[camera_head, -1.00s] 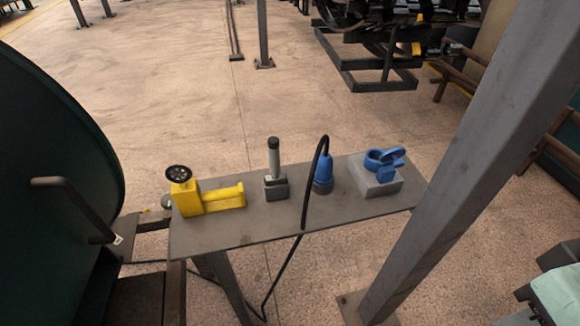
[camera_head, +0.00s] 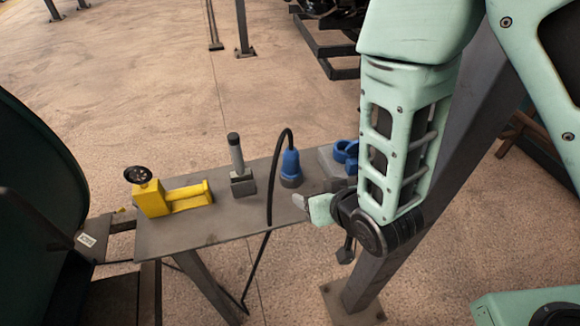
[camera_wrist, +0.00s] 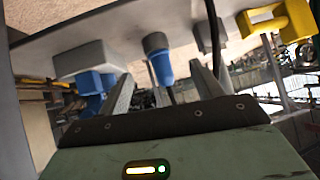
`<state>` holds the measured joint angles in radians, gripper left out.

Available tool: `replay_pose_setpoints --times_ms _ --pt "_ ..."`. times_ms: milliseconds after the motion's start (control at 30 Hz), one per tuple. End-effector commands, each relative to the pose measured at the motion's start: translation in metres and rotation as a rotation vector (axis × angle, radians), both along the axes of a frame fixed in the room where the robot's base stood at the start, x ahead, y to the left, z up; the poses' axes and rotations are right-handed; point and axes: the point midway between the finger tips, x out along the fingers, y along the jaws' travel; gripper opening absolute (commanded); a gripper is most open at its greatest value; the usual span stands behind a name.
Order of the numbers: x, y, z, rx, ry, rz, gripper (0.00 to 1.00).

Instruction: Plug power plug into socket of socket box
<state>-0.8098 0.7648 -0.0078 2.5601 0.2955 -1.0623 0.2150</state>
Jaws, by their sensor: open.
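The blue power plug (camera_head: 291,165) stands upright on the grey table, its black cable looping up and over the front edge. The socket box (camera_head: 333,163), grey with a blue socket (camera_head: 346,152), is to its right, partly hidden by my arm. My gripper (camera_head: 322,206) is open and empty near the table's front right edge, in front of and apart from the plug. In the wrist view, the plug (camera_wrist: 158,62) shows between the two open fingers (camera_wrist: 160,88), farther off. The socket box (camera_wrist: 88,58) shows left of it there.
On the table (camera_head: 215,232), a grey upright-handled tool (camera_head: 240,168) stands left of the plug, and a yellow device with a black handwheel (camera_head: 170,195) is farther left. A steel post (camera_head: 375,262) rises close by the table's right end.

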Motion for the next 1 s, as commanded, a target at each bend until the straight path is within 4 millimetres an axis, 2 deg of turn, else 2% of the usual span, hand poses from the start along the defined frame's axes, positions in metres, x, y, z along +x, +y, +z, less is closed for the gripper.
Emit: replay_pose_setpoints --times_ms 33,100,333,467,667,1000 --pt "0.001 -0.003 -0.009 -0.001 -0.057 0.004 0.66" --pt "0.005 -0.006 -0.012 0.013 -0.149 0.013 0.66" --pt "0.006 -0.010 -0.009 0.051 -0.354 0.063 0.66" --pt "0.008 -0.009 -0.009 0.061 -0.395 0.076 0.66" --pt "0.028 0.001 -0.019 0.066 -0.401 0.076 0.66" --pt "0.040 0.009 -0.023 0.065 -0.401 0.077 0.66"
